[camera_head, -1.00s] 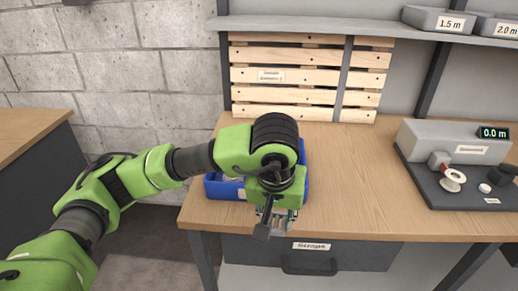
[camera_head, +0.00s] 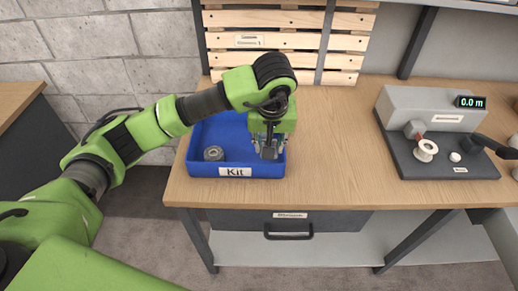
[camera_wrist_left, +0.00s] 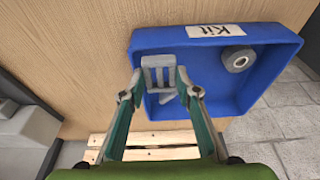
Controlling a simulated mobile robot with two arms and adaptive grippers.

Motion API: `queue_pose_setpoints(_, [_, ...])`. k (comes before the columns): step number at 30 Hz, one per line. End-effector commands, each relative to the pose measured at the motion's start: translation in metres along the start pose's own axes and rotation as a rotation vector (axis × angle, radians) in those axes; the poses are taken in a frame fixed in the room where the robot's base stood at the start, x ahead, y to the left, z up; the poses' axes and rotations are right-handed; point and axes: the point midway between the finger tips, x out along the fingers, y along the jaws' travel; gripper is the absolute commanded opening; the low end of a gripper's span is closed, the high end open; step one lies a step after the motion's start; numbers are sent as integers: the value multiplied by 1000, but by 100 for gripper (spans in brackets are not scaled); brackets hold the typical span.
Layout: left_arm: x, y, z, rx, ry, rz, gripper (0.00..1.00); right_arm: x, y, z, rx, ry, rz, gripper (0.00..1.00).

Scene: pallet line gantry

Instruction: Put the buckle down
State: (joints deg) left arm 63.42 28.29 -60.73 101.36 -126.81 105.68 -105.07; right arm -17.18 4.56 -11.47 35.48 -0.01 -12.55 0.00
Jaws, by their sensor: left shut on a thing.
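A grey slotted buckle (camera_wrist_left: 158,76) is between the fingertips of my left gripper (camera_wrist_left: 160,88) in the left wrist view. The gripper is shut on it. In the head view, my left gripper (camera_head: 268,152) points down over the right part of the blue kit tray (camera_head: 252,171); the buckle cannot be made out clearly there. The tray also shows in the left wrist view (camera_wrist_left: 205,100). I cannot tell whether the buckle touches the tray floor. My right gripper is not in view.
A grey round webbing-like coil (camera_head: 213,154) lies in the tray's left part; it also shows in the wrist view (camera_wrist_left: 237,60). A grey measuring device (camera_head: 430,118) stands at the right of the wooden bench (camera_head: 335,150). Bench between is clear. A slatted wooden panel (camera_head: 285,42) stands behind.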

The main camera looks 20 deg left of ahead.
Motion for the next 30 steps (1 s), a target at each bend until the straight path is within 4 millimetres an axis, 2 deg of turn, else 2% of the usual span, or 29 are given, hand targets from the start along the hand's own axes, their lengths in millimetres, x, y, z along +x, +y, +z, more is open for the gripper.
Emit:
queue_pose_setpoints(3, [27, -10, -8, -2, -6, -3, 8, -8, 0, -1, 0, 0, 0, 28])
queue_pose_setpoints(6, [42, -15, -14, -1, -4, -1, 8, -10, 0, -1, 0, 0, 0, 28])
queue_pose_setpoints(14, [65, -23, -21, 0, -4, -1, 8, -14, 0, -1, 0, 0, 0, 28])
queue_pose_setpoints(19, [85, -22, -15, 2, -6, 1, 8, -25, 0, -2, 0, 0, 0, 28])
queue_pose_setpoints(23, [94, -22, -14, 2, -2, 1, 8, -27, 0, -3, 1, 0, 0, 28])
queue_pose_setpoints(30, [96, -22, -14, 2, 0, 1, 8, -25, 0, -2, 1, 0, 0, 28])
